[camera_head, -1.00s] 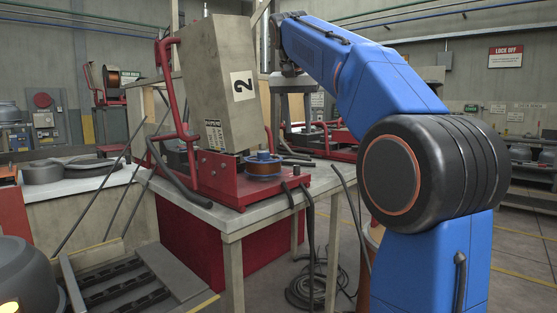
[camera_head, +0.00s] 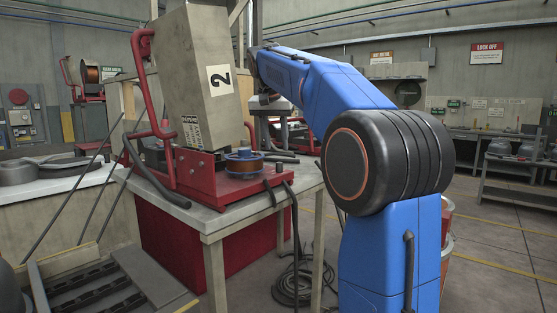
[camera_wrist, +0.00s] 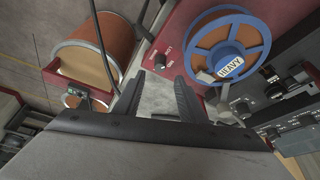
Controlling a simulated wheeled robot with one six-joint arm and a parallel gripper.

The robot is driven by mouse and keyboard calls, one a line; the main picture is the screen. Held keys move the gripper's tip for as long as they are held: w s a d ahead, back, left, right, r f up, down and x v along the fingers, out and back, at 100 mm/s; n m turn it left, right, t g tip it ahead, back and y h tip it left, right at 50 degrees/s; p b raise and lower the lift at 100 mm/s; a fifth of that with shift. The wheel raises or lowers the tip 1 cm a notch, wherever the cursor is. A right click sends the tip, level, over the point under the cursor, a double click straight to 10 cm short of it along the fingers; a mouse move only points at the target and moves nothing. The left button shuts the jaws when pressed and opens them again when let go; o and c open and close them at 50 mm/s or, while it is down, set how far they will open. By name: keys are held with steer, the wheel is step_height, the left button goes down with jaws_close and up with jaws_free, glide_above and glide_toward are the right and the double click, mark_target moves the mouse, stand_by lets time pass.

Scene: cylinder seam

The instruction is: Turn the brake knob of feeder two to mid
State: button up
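Feeder two (camera_head: 205,75) is a beige upright housing marked 2 on a red base (camera_head: 213,188) on a worktable in the head view. A blue-rimmed spool of copper wire (camera_head: 243,162) sits on the base. In the wrist view, a blue spool (camera_wrist: 228,50) with a HEAVY tag is at upper right. A small dark knob (camera_wrist: 158,60) with tiny white lettering sits on a red panel beside it; its setting is too small to read. My gripper (camera_wrist: 158,88) has its two dark fingers apart, with nothing seen between them. The knob appears just beyond the fingertips, apart from them.
The worktable (camera_head: 232,222) has black cables hanging over its front edge. Another wire spool (camera_wrist: 95,50) in a red frame is at upper left in the wrist view. Grey control boxes (camera_wrist: 275,90) stand at right there. Floor is open at right in the head view (camera_head: 490,240).

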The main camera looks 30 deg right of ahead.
mark_target(279, 163)
steer(key=x, duration=0.7)
jaws_close()
